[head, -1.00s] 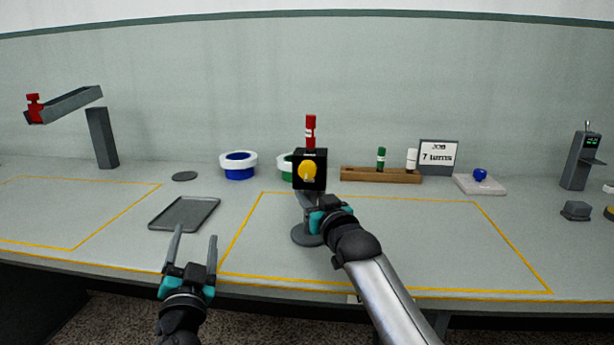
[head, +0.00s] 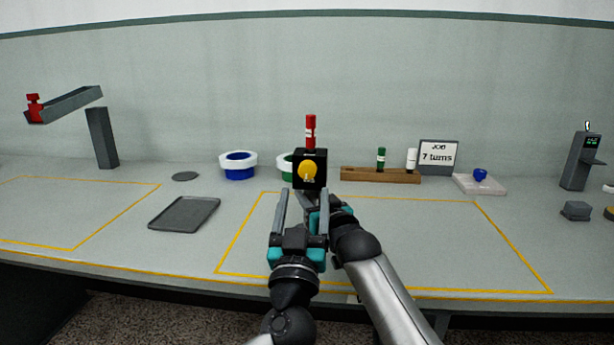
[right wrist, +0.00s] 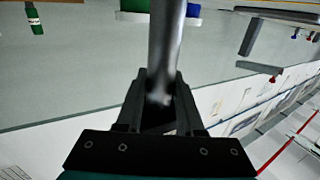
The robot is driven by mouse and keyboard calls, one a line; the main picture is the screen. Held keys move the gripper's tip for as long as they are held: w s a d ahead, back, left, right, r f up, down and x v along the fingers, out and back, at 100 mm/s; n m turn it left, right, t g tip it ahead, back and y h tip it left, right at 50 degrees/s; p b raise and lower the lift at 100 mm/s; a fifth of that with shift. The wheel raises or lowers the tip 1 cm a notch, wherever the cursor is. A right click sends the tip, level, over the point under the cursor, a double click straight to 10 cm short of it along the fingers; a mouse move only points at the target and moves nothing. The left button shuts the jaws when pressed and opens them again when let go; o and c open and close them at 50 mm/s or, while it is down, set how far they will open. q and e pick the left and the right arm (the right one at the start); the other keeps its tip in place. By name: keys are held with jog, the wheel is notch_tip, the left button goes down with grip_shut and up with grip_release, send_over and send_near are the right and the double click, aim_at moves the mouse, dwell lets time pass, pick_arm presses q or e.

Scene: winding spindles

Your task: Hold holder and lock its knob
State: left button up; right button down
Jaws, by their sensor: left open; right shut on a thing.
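The holder is a black block (head: 318,180) with a yellow knob (head: 308,170) on its front face. A red spindle (head: 310,131) stands upright on top of it. My right gripper (right wrist: 160,90) is shut on the holder's grey post (right wrist: 165,38), below the block. In the head view, the post and its round base are mostly hidden behind my left gripper. My left gripper (head: 303,192) is open and empty, pointing up at the block. Its fingertips are just below the knob, one to each side. I cannot tell whether they touch the block.
A grey tray (head: 185,213) lies left of my arms. Behind are a blue spool (head: 239,166), a partly hidden green spool (head: 284,165), and a wooden rack (head: 380,175) with green and white spindles. A sign (head: 438,156) reads 7 turns.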

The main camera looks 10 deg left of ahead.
aim_at(307, 176)
pick_arm(q)
jog(key=shift+x, duration=3.15)
grip_shut()
